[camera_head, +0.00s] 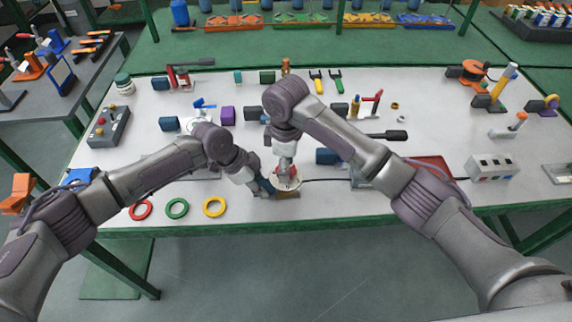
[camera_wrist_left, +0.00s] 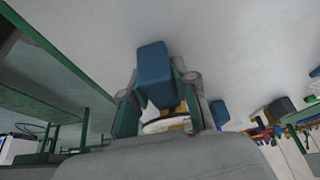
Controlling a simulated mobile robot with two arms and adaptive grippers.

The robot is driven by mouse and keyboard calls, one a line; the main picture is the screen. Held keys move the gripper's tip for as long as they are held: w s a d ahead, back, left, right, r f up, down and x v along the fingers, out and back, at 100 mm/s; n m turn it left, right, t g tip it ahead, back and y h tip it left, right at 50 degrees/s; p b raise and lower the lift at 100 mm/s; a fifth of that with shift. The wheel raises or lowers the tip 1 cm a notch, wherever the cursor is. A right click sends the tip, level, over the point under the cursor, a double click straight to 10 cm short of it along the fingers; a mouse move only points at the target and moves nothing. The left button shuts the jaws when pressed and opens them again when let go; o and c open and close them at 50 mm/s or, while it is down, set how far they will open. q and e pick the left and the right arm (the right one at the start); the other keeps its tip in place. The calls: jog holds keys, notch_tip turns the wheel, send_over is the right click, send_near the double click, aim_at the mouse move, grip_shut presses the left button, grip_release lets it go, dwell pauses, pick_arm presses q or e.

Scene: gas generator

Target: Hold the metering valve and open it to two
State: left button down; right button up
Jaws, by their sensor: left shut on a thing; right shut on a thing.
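The metering valve (camera_head: 290,185) is near the front edge of the white table, with a round white dial and some red on top. It also shows in the left wrist view as a white disc with a brass-coloured part (camera_wrist_left: 165,123) and a blue block (camera_wrist_left: 155,72). My left gripper (camera_head: 266,186) is shut on the valve from the left; its two fingers (camera_wrist_left: 160,108) flank it in the wrist view. My right gripper (camera_head: 285,171) points down from above and is shut at the top of the dial. The grippers hide much of the valve, and the dial reading is too small to read.
Red (camera_head: 140,209), green (camera_head: 177,208) and yellow (camera_head: 214,207) rings lie left of the valve. A red tray (camera_head: 432,163) and a white box with buttons (camera_head: 492,167) are at the right. Several tools and fittings stand farther back. The front strip right of the valve is mostly clear.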

dwell(0.5)
jog(key=o, duration=1.2)
notch_tip(320, 180, up, 12)
